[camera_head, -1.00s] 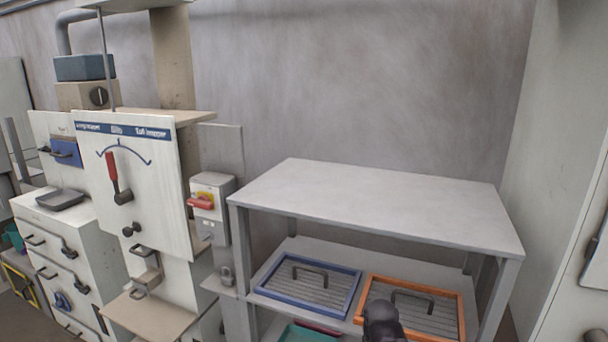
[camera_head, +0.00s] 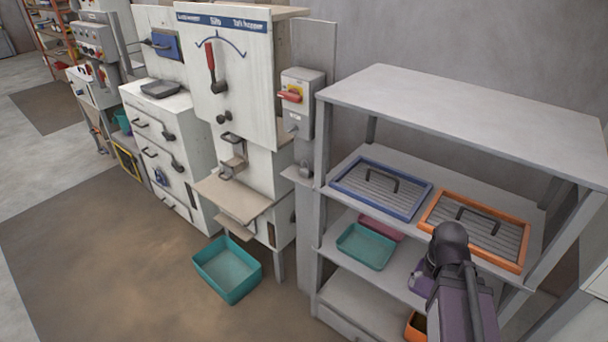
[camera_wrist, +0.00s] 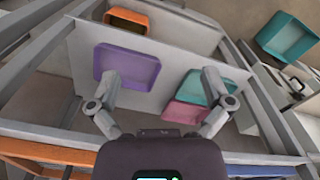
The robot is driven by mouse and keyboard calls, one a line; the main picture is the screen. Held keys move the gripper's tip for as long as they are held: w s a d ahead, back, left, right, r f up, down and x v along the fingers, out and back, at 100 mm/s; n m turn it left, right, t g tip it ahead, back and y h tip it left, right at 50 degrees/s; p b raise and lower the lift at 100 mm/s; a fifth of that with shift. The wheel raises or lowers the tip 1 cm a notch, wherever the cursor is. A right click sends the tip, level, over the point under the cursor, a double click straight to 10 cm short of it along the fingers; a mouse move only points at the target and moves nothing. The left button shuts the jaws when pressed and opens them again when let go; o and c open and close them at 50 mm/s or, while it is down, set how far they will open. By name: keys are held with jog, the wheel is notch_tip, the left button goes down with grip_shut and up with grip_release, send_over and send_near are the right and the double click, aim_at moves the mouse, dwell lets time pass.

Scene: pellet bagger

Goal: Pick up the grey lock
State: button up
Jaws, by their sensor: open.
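A small grey shape that looks like the grey lock (camera_head: 304,169) sits on a narrow ledge below the red-and-yellow switch box, left of the shelf rack, in the head view. It is too small there to make out well. I cannot pick out the lock in the wrist view. My gripper (camera_wrist: 162,78) is open and empty in the wrist view, its two fingers spread over a rack shelf with trays. In the head view my arm stands at the lower right, in front of the rack, well to the right of the lock; my fingers do not show there.
The switch box (camera_head: 298,97) is on a grey post. The rack (camera_head: 470,105) holds a blue-rimmed tray (camera_head: 345,187), an orange-rimmed tray (camera_head: 425,222) and a teal tray (camera_head: 366,262). A teal bin (camera_head: 228,289) stands on the floor. Open floor lies left.

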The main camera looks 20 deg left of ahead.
jog(key=shift+s, duration=0.45)
jog(key=shift+a+r, duration=0.1)
